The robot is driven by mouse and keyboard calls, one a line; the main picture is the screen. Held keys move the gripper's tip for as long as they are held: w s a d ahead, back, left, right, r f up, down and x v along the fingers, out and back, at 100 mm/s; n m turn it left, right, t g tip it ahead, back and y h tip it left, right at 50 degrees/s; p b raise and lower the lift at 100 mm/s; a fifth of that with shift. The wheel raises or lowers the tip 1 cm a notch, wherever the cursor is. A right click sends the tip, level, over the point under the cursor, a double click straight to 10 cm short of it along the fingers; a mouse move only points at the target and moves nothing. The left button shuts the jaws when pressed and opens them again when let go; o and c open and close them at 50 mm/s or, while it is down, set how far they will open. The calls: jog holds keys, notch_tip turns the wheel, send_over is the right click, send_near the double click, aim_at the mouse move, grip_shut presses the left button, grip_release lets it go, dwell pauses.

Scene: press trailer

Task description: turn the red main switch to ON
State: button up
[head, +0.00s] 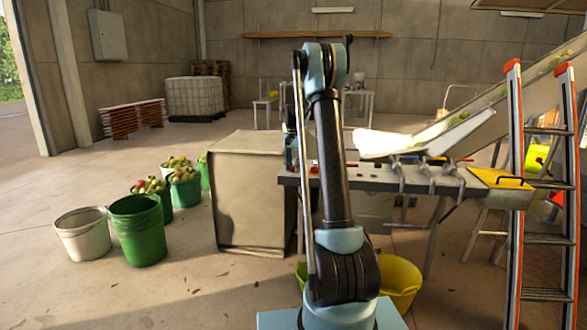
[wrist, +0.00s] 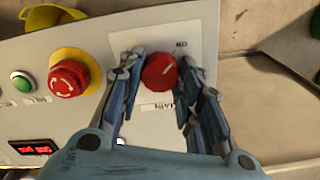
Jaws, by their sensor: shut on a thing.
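In the wrist view the red main switch (wrist: 158,72) is a round knob on a pale label plate of the control panel (wrist: 40,125). A short white mark on the knob slants up to the right. Small lettering stands above right of the knob, seemingly an upside-down ON, and more lettering below it is too blurred to read surely. My gripper (wrist: 160,75) is shut on the knob, one finger on its left and one on its right. In the head view my own arm hides the switch and most of my gripper.
Left of the switch are a red emergency-stop button (wrist: 69,77) with a yellow surround, a green button (wrist: 22,81) and a red display (wrist: 32,147). In the head view a ladder (head: 514,190) stands right, buckets (head: 137,230) stand left, and a covered block (head: 250,190) is near the panel.

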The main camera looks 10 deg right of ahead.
aim_at(293, 167)
jog(key=shift+w, duration=0.1)
dwell(0.4)
jog(key=o, duration=1.1)
notch_tip(293, 167, up, 12)
jog(key=shift+f, duration=0.1)
